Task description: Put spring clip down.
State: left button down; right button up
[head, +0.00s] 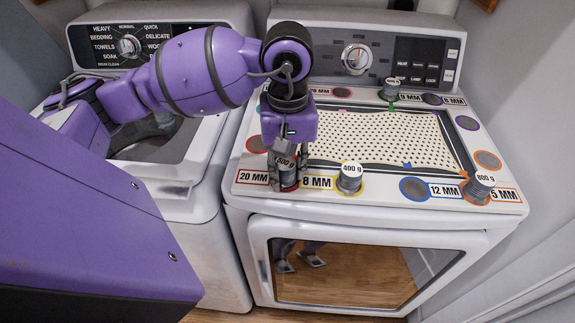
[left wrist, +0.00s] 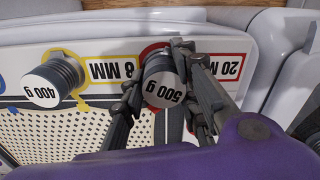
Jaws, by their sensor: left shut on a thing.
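My left gripper (head: 288,172) is at the front left of the dryer top, pointing down. In the left wrist view the fingers of my left gripper (left wrist: 160,100) stand on both sides of the 500 g weight (left wrist: 163,88). The weight is over a red ring (left wrist: 152,50) between the "20 MM" and "8 MM" labels; I cannot tell if it touches the surface. I cannot make out a spring clip. My right gripper is not in view.
A 400 g weight (head: 350,178) stands close to the right on a yellow ring. An 800 g weight (head: 480,187) is at the front right, and another weight (head: 390,88) at the back. A perforated sheet (head: 385,138) covers the middle. The washer (head: 180,185) is left.

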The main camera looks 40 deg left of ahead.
aim_at(288, 164)
pick_arm(q)
jog(key=shift+f, duration=0.2)
jog(key=c, duration=1.4)
grip_release()
jog(key=shift+o, duration=0.2)
jog(key=shift+r, duration=0.1)
jog(key=shift+r, duration=0.2)
notch_tip(288, 164, up, 12)
jog(key=shift+f, duration=0.15)
